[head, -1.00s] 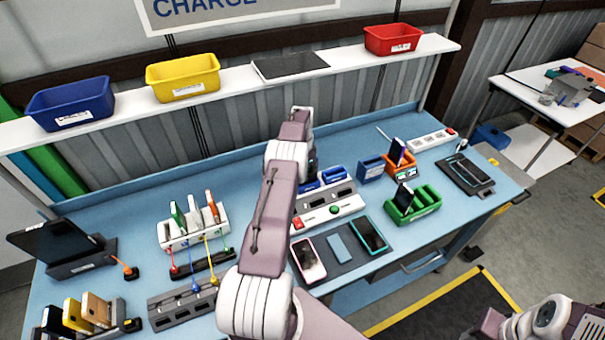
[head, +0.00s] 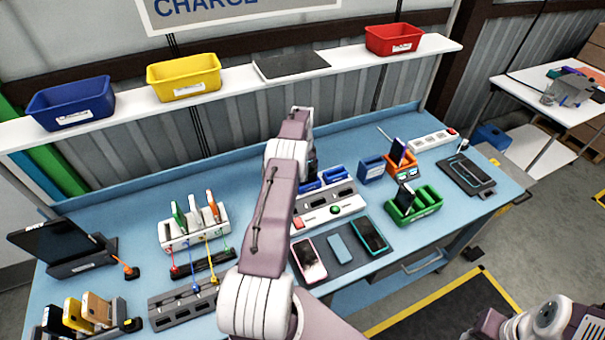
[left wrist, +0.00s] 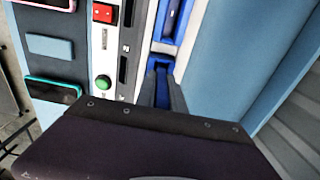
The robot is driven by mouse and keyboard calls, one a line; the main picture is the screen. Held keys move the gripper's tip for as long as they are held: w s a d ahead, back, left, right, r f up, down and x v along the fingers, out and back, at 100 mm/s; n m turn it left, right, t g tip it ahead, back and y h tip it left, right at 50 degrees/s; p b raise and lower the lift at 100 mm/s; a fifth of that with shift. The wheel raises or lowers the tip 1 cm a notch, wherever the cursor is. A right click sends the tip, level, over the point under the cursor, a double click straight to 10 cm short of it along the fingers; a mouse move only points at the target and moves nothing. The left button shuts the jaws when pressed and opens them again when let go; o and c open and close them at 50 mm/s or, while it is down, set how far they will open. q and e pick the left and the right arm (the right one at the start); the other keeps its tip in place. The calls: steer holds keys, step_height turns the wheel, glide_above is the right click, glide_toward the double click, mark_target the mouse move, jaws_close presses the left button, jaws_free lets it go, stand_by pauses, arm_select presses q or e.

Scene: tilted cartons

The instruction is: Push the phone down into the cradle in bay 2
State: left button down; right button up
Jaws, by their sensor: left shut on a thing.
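The charging dock (head: 345,208) is a pale unit with a red and a green button and blue cradles along its back. In the head view my left arm hides this gripper and part of the dock.
A dark mat with a pink phone (head: 308,258), a blue-grey block (head: 341,248) and a teal phone (head: 370,234) lies before the dock. A green holder (head: 428,203) stands right. A white rack (head: 195,236) stands left. The blue tabletop behind the dock is clear.

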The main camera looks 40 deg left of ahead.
arm_select(q)
steer(key=shift+f+b, duration=0.45)
stand_by(0.6)
steer(key=c, duration=0.9)
jaws_free()
steer(key=shift+c, duration=0.2)
steer(key=shift+r+p, duration=2.25)
steer(key=shift+r, duration=1.35)
